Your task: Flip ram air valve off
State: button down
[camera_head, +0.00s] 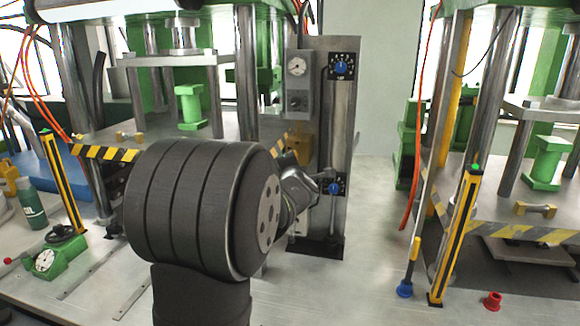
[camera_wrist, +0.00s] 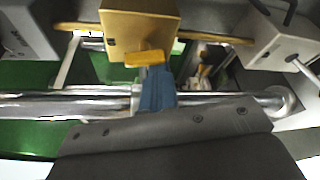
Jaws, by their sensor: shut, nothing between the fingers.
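In the wrist view, a blue valve-like fitting (camera_wrist: 157,90) with a yellow lever (camera_wrist: 148,58) stands at a shiny metal pipe (camera_wrist: 60,104), in front of a tan box (camera_wrist: 138,25). I cannot tell which part is the ram air valve, or its setting. My arm hides part of the panel's left side.
A gauge box (camera_head: 298,68) and an upper blue dial (camera_head: 340,67) are on the panel. Green presses stand on both sides.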

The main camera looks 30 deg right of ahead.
jog(key=n, duration=0.1)
jog(key=n+g, duration=0.1)
jog(key=n, duration=0.1)
jog(key=shift+s+d+n+g, duration=0.25)
jog(key=shift+d+n+g, duration=0.05)
jog(key=shift+n, duration=0.1)
jog(key=shift+s+d, duration=0.1)
dwell(1.1)
jog(key=shift+f, duration=0.1)
dwell(1.0)
jog(key=s+a, duration=0.6)
jog(key=a, duration=0.1)
jog(key=shift+s+f, duration=0.2)
dwell(0.5)
jog(key=shift+w, duration=0.1)
dwell(0.4)
